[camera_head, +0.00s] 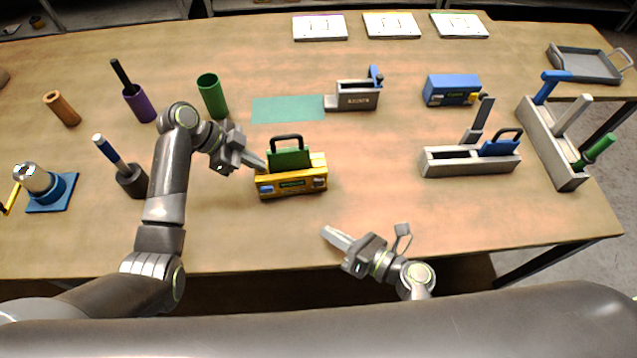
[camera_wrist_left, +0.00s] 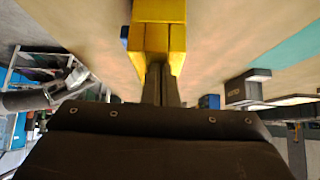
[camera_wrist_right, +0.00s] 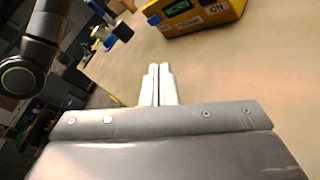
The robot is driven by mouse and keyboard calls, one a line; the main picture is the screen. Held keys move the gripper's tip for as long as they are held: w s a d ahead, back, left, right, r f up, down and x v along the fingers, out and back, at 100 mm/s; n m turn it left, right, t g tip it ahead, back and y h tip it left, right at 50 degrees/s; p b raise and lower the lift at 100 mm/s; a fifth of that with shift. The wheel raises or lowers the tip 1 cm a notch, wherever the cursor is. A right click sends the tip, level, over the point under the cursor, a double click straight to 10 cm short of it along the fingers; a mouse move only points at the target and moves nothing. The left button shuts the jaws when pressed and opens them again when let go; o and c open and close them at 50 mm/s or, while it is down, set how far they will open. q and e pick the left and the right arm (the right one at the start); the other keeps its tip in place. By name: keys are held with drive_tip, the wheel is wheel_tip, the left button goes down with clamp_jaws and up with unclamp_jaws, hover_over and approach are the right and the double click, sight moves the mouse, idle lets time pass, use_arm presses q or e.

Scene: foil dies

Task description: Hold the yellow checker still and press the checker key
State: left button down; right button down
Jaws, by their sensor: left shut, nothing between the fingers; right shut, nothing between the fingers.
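The yellow checker (camera_head: 291,189) stands on the table left of centre, with a dark display and small blue and pale parts on its front. A green piece with a black handle (camera_head: 289,157) sits upright in its top. My left gripper (camera_head: 262,166) is shut and empty, its tips at the checker's left end; contact is unclear. In the left wrist view the shut fingers (camera_wrist_left: 160,85) point at the yellow body (camera_wrist_left: 158,12). My right gripper (camera_head: 327,232) is shut and empty, in front of the checker and apart from it.
A teal mat (camera_head: 288,109) and a grey holder (camera_head: 357,98) lie behind the checker. A grey block with a blue handle (camera_head: 470,162) and a blue box (camera_head: 452,88) stand to the right. Several cylinders, including a green cup (camera_head: 211,95), stand left. The table between checker and front edge is clear.

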use_arm(q)
drive_tip(key=shift+s+f, duration=0.1)
drive_tip(key=shift+f, duration=0.1)
use_arm(e)
drive_tip(key=shift+w+a, duration=0.15)
drive_tip(key=shift+w, duration=2.1)
drive_tip(key=shift+w+a, duration=0.15)
drive_tip(key=shift+w, duration=2.05)
drive_tip(key=shift+w, duration=0.5)
drive_tip(key=shift+w+a, duration=0.1)
drive_tip(key=shift+w, duration=0.35)
drive_tip(key=shift+s, duration=0.95)
drive_tip(key=shift+s+d, duration=0.15)
drive_tip(key=shift+s, duration=1.35)
drive_tip(key=shift+s+d, duration=0.15)
drive_tip(key=shift+s, duration=1.35)
